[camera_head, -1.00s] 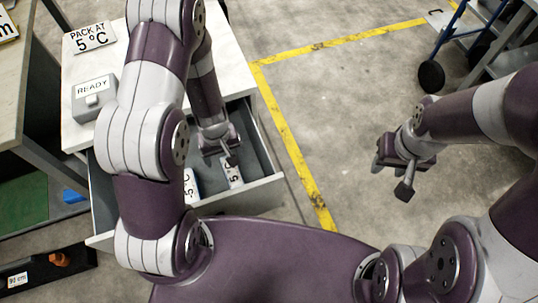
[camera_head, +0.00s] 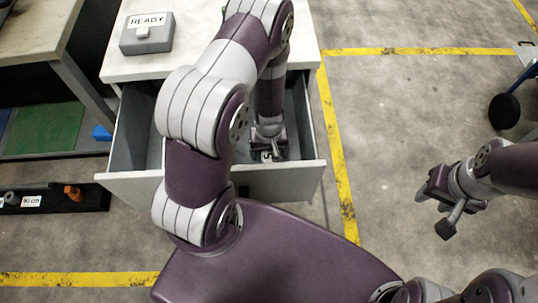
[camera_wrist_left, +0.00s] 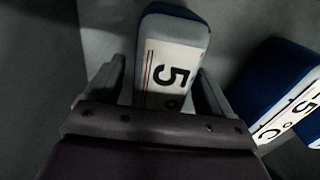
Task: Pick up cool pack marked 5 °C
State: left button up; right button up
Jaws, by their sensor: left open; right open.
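In the left wrist view a cool pack (camera_wrist_left: 172,62), blue-edged with a white label reading 5 °, lies between the two fingers of my left gripper (camera_wrist_left: 160,85). The fingers are open on either side of it; contact cannot be told. A second blue cool pack (camera_wrist_left: 275,85) with a 5 °C label lies to the right, outside the fingers. In the head view my left gripper (camera_head: 268,150) is down inside the open drawer (camera_head: 315,172), with a bit of label showing beside it. My right gripper (camera_head: 440,200) is open and empty above the floor at right.
The drawer sits under a pale-topped cabinet (camera_head: 200,68) carrying a grey box marked READY (camera_head: 147,35). The drawer walls stand close around my left gripper. A workbench (camera_head: 40,40) is at the left. The floor at right is mostly clear.

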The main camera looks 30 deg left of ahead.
pick_arm(q)
jog(key=shift+r, duration=0.1)
jog(key=c, duration=1.4)
